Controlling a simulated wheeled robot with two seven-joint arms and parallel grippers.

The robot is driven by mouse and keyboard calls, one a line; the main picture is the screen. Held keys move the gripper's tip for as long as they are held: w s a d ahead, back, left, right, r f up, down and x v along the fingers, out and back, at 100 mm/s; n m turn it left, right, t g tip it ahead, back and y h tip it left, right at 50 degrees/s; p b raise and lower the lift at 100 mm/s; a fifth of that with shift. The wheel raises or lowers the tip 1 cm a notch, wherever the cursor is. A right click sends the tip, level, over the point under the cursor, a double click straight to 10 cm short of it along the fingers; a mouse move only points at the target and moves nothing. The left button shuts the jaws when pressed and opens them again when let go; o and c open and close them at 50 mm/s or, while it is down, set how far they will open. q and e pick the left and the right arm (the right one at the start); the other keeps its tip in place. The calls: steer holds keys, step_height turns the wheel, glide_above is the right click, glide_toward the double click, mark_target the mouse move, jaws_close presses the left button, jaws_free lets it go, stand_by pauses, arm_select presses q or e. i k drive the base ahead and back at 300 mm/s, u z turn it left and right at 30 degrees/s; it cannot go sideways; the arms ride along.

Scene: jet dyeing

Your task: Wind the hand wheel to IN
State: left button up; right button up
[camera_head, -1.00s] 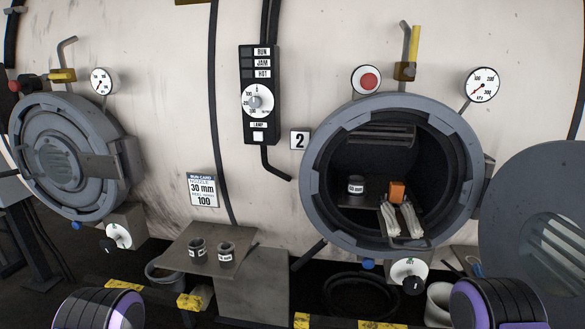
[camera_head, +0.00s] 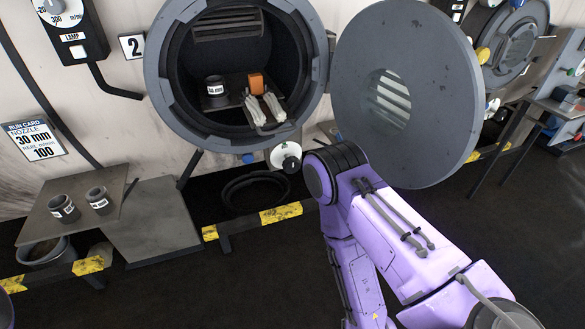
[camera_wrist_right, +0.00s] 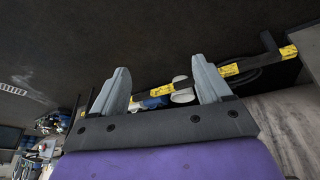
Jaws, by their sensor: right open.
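The likely hand wheel, a white disc with a black knob (camera_head: 285,157), sits below the open round port of vessel 2 in the head view. Its lettering is too small to read. My right arm reaches forward just right of it, and its gripper is out of the head view. In the right wrist view my right gripper (camera_wrist_right: 160,65) is open with nothing between its fingers. Beyond the fingers are a white cylinder (camera_wrist_right: 182,90) and a blue part, and I cannot tell whether the wheel is among them. My left gripper is not in view.
The round door (camera_head: 408,40) hangs open right of the port (camera_head: 155,65), close above my right arm. A side table (camera_head: 85,190) with two dark pots stands at left. A yellow-black barrier (camera_head: 280,213) runs low in front. Dark floor at the right is clear.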

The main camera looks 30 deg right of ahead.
mark_target(291, 163)
steer(key=z, duration=2.6)
steer(key=k, duration=0.65)
steer(key=u, duration=0.65)
steer(key=i, duration=0.95)
